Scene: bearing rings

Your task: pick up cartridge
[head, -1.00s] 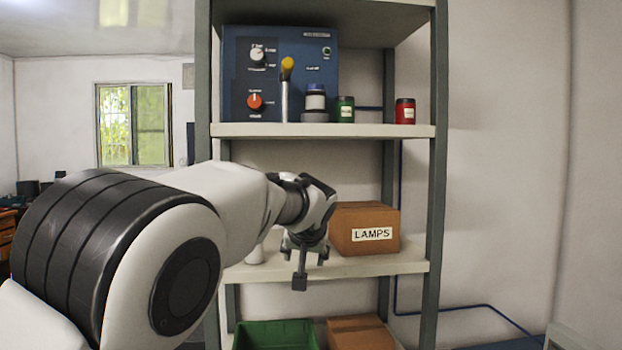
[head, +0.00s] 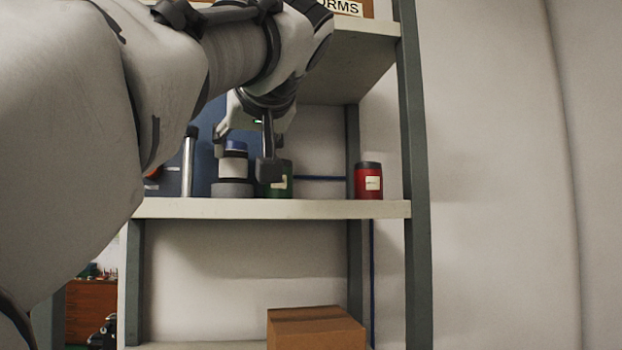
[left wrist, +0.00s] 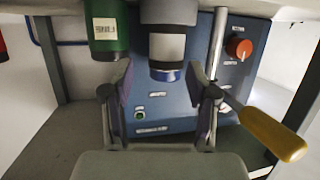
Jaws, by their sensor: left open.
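The cartridge (head: 234,166), with a pale label band and blue cap, stands upright on a round grey base (head: 232,189) on the shelf, in front of the blue machine. My left gripper (head: 245,154) is open and points down, its fingers overlapping the cap and upper part of the cartridge in the head view. In the left wrist view the picture is upside down. There the cartridge (left wrist: 167,48) hangs in line with the gap between the fingers of my left gripper (left wrist: 163,92). No contact can be made out. My right gripper is out of view.
A green jar (left wrist: 107,28) stands close beside the cartridge. A metal lever (head: 188,160) with a yellow handle (left wrist: 273,134) rises on the other side. A red jar (head: 368,181) stands farther right on the shelf (head: 330,208). An upper shelf (head: 345,62) hangs above.

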